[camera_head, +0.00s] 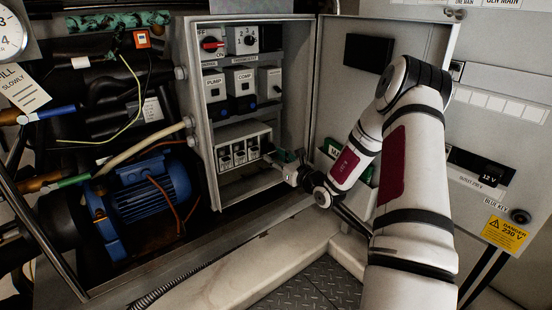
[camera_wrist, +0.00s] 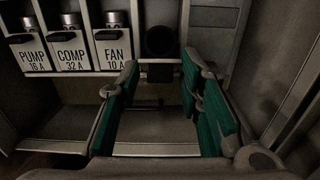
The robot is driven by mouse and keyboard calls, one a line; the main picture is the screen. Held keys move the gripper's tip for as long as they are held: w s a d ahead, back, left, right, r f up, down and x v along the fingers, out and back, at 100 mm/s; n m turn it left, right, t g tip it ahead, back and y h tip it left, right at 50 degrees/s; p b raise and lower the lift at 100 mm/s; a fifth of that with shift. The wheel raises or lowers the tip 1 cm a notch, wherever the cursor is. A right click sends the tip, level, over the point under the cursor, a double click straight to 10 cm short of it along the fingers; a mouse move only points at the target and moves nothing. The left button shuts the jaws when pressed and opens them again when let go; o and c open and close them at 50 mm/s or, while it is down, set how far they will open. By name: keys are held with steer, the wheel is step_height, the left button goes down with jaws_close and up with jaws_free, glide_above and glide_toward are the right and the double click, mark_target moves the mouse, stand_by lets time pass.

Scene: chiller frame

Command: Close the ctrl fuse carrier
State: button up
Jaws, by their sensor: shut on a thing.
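The fuse row (camera_head: 243,146) sits low in the open grey cabinet. In the wrist view, the pump carrier (camera_wrist: 32,52), comp carrier (camera_wrist: 71,52) and fan carrier (camera_wrist: 113,50) stand upright in a row. To their right is a dark round opening (camera_wrist: 160,41). Just below it, a small dark piece, the ctrl fuse carrier (camera_wrist: 160,73), shows between my fingertips; its label is not visible. My gripper (camera_wrist: 160,78), with green finger pads, is shut on this piece at the row's right end. In the head view, my gripper (camera_head: 284,157) is partly hidden and small.
The cabinet's right side wall and open door (camera_head: 372,60) stand close to my arm. Rotary switches (camera_head: 212,43) and breaker blocks (camera_head: 240,78) sit above the fuse row. A shelf space (camera_wrist: 160,130) below the row is empty. A blue motor (camera_head: 150,195) stands left of the cabinet.

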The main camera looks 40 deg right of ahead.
mark_target(273, 153)
steer(key=shift+r, duration=0.1)
steer(key=r+g+p, duration=0.1)
steer(key=p, duration=0.2)
steer(key=g+p, duration=0.2)
steer(key=p, duration=0.1)
steer(key=shift+w+r, duration=0.25)
steer(key=shift+r, duration=0.15)
steer(key=g+p, duration=0.2)
steer(key=p, duration=0.1)
steer(key=shift+w+r, duration=0.3)
steer(key=shift+r, duration=0.05)
steer(key=shift+w+r+g+p, duration=0.1)
steer(key=shift+w+g+p, duration=0.1)
steer(key=shift+g+p, duration=0.45)
steer(key=o, duration=0.8)
steer(key=shift+o, duration=0.2)
